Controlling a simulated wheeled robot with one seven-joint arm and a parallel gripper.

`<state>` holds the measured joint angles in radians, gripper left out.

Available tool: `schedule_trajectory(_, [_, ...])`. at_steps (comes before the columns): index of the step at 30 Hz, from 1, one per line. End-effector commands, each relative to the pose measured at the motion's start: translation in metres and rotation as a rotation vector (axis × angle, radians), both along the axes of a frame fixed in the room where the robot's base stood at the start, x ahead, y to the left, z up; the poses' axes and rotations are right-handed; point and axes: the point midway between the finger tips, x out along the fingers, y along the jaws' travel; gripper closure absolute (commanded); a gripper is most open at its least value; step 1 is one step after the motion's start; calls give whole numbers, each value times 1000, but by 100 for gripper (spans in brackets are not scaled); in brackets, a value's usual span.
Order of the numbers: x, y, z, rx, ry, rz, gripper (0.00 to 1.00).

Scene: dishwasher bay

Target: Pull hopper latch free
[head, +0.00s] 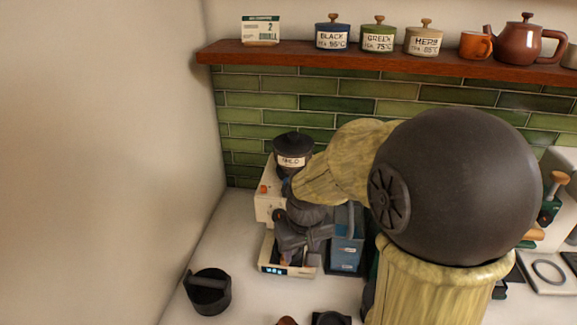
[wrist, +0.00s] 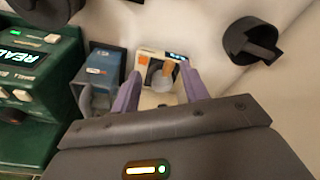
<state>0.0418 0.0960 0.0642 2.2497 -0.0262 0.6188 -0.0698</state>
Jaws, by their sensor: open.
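The grinder (head: 270,207) is a cream machine against the green tiles, with a dark lidded hopper (head: 292,150) labelled "MILD" on top. A small orange part (head: 263,188) on its upper left side may be the hopper latch; I cannot tell for sure. My gripper (head: 298,245) is in front of the grinder and hides much of its middle. In the wrist view my gripper (wrist: 160,70) has its two purple fingers apart. The grinder's base (wrist: 148,60), a grey round part and an orange-brown piece (wrist: 169,68) show between them. No contact is visible.
A blue container (head: 347,240) stands close right of the grinder. A black handled bin (head: 208,291) is at the front left. A green machine (wrist: 40,70) shows left in the wrist view. A wooden shelf (head: 390,60) with jars runs above. The counter left of the grinder is clear.

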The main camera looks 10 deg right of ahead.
Motion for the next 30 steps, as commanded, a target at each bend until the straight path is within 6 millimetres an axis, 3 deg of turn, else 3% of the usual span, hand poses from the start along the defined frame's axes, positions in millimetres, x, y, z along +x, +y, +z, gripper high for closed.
schedule_trajectory(1, [17,1,25,-5,6,22,55])
schedule_trajectory(9, [84,5,118,-27,72,136,55])
schedule_trajectory(15, [120,3,190,-31,117,206,55])
schedule_trajectory(21, [141,-4,254,-25,158,259,55])
schedule_trajectory(25, [145,-7,274,-21,174,277,55])
schedule_trajectory(30, [145,-8,277,-20,179,281,55])
